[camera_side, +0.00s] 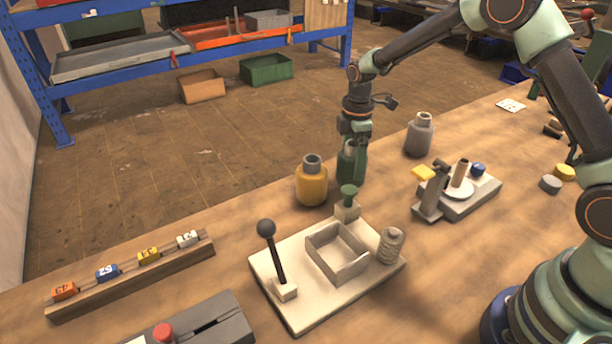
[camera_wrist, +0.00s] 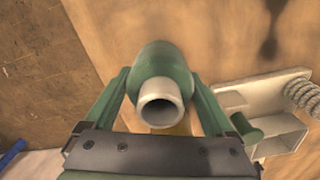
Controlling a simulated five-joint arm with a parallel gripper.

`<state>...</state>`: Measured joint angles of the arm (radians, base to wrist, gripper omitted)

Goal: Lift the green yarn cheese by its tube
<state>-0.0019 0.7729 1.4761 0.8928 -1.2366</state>
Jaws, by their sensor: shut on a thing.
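The green yarn cheese (camera_side: 352,171) stands upright at the far side of the bench, between a yellow cheese and a grey one. My gripper (camera_side: 352,147) points down over it from above and is shut on its tube. In the wrist view the green cheese (camera_wrist: 165,60) sits between the two fingers, with its pale round tube (camera_wrist: 162,103) facing the camera. Its base looks at or very near the bench top; I cannot tell whether there is a gap.
The yellow cheese (camera_side: 312,186) is close on the left, and the grey cheese (camera_side: 419,137) is to the right. A pale fixture plate (camera_side: 300,312) with a black-knobbed lever (camera_side: 272,250) lies in front. A grey fixture (camera_side: 470,205) stands at the right. The bench edge is just behind.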

